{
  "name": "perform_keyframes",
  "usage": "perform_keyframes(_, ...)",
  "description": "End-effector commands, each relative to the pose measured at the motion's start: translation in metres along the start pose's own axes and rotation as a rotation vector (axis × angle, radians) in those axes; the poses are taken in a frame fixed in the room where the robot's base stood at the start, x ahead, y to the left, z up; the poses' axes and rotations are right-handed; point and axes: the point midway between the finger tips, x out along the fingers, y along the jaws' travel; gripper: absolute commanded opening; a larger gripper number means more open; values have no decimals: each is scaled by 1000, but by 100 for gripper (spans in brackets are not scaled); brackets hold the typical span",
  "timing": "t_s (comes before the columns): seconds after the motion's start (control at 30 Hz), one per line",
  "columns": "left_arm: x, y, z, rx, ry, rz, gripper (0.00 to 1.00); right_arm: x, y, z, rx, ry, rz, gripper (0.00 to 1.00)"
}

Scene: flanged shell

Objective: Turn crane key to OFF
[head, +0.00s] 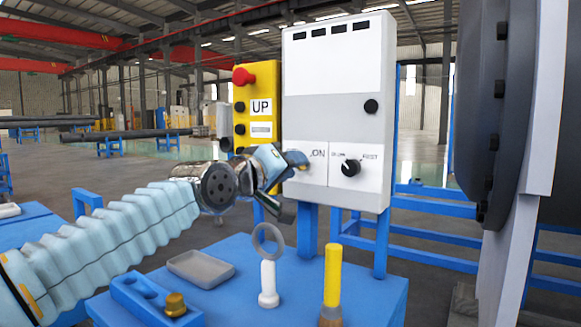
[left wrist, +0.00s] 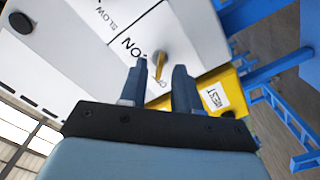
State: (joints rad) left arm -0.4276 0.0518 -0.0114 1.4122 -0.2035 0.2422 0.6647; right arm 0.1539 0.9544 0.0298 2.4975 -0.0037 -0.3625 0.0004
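The crane key (left wrist: 159,68) is a thin yellow piece on a round grey lock on the white lower panel of the grey control box (head: 335,95). In the left wrist view it lies between my finger tips, near the letters ON and a partly covered label. My left gripper (head: 290,168) is at the left part of this panel and hides the key in the head view. In the left wrist view the left gripper (left wrist: 160,75) is open, with a finger on each side of the key; I cannot tell whether either touches it. My right gripper is not in view.
A black selector knob (head: 351,167) sits right of the key. A yellow pendant box (head: 258,105) with a red button stands behind left. The blue table (head: 240,290) below holds a grey tray (head: 200,268), a ring on a white post (head: 268,280) and a yellow cylinder (head: 333,275).

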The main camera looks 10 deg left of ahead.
Motion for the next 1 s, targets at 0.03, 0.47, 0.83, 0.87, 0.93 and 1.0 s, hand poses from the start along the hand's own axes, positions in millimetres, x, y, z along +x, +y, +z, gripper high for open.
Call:
perform_keyframes(0.03,-6,0,0,0,2,2,32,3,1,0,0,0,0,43)
perform_keyframes(0.47,-103,-2,1,0,4,1,32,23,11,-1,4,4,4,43)
perform_keyframes(0.83,-135,0,1,0,-1,0,32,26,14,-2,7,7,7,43)
perform_keyframes(0.87,-135,0,1,0,-1,0,32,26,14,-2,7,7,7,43)
perform_keyframes(0.93,-135,0,0,0,-1,0,32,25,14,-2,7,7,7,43)
perform_keyframes(1.0,-134,0,0,0,0,0,32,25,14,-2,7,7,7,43)
